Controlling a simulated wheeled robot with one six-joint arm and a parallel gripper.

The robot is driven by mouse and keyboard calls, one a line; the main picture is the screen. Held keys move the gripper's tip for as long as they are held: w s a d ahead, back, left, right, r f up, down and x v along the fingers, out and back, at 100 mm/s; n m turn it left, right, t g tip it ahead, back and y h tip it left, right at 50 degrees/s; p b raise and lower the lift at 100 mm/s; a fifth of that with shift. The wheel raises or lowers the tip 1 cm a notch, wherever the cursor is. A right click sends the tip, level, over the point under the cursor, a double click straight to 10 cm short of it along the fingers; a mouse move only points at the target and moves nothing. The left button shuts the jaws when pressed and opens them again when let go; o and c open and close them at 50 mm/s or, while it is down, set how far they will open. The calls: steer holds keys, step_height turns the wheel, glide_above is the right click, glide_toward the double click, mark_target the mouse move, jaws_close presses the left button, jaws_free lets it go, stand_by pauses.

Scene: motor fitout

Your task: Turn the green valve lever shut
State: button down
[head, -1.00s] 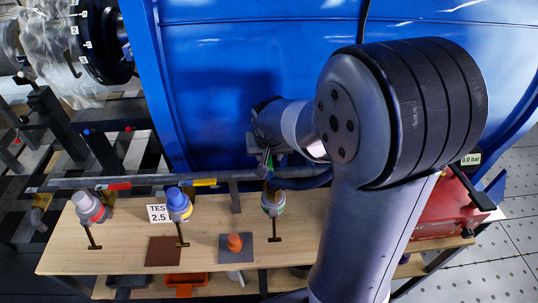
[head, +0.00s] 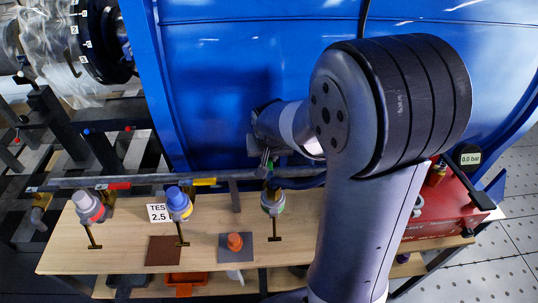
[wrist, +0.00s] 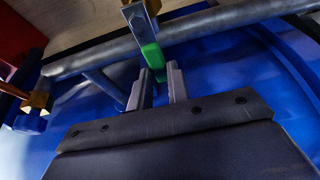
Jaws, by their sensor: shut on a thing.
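The green valve lever (wrist: 152,55) shows in the wrist view, running from a metal and brass valve body (wrist: 138,16) down between my fingertips. It points across the grey pipe (wrist: 100,61) rather than along it. My gripper (wrist: 161,80) is shut on the lever's free end, one finger on each side. In the head view my gripper (head: 267,160) is small, just above the pipe (head: 150,180), and the lever is mostly hard to make out there.
A red lever (head: 118,186) and a yellow lever (head: 204,181) lie along the pipe to the left. Capped fittings stand on the wooden bench (head: 120,255). A blue curved housing (head: 225,60) stands close behind. A red pump box (head: 440,205) with a gauge reading 0.0 bar (head: 470,158) is at right.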

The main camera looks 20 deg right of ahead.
stand_by(0.5)
steer(key=m+b, duration=0.1)
steer(key=d+m+h+b, duration=0.1)
steer(key=m+b, duration=0.1)
steer(key=b, duration=0.1)
steer(key=shift+s+d+f, duration=0.2)
steer(key=shift+f, duration=0.05)
steer(key=s+d+m+g+h+b, duration=0.2)
steer(key=s+m+g+b, duration=0.3)
steer(key=m, duration=1)
steer(key=shift+s+d+r+h+b, duration=0.3)
steer(key=shift+s+d+b, duration=0.15)
steer(key=shift+b, duration=0.2)
steer(key=c, duration=1.3)
jaws_free()
steer(key=shift+s, duration=0.1)
steer(key=shift+c, duration=0.2)
